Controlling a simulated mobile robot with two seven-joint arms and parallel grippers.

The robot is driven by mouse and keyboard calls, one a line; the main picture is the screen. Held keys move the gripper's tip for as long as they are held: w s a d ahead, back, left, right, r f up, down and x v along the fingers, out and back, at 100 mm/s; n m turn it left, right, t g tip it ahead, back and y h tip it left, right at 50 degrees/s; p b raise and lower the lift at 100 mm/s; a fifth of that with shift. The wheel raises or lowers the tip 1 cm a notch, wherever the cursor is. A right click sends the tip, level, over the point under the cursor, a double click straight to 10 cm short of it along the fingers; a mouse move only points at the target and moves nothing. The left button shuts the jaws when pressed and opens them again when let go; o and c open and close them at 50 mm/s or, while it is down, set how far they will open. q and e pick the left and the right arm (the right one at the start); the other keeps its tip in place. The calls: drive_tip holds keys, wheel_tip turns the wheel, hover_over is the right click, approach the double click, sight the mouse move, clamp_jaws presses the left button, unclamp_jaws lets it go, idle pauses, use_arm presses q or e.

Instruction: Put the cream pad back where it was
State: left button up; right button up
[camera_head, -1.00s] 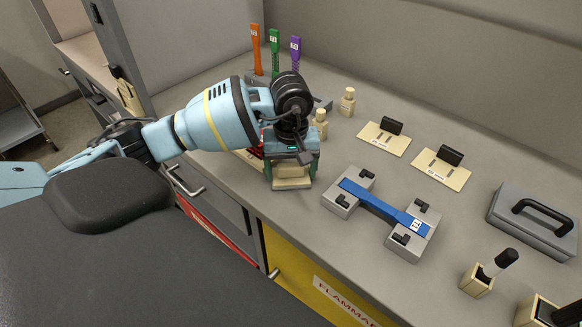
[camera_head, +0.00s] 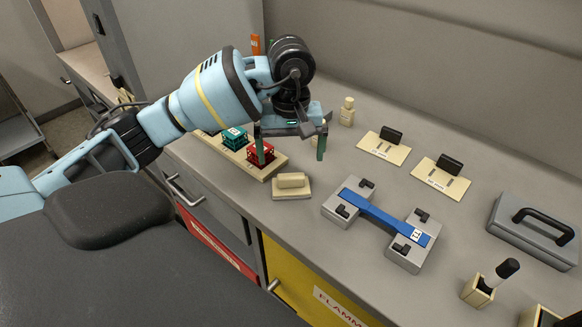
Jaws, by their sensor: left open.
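The cream pad (camera_head: 283,193), a flat plate with a cream block on top, lies on the bench near its front edge. It is right of the cream rack that holds a red lattice cube (camera_head: 261,153) and a teal lattice cube (camera_head: 234,137). My left gripper (camera_head: 291,152) is open and empty above and behind the pad. Its two green fingers point down, apart from the pad. The left finger partly covers the red cube. My right gripper is not in view.
A blue bar (camera_head: 380,210) spans two grey blocks right of the pad.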

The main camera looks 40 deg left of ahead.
sight(291, 176)
use_arm(q)
wheel_tip(291, 176, up, 4)
drive_tip(key=shift+f, duration=0.2)
idle(0.6)
idle(0.8)
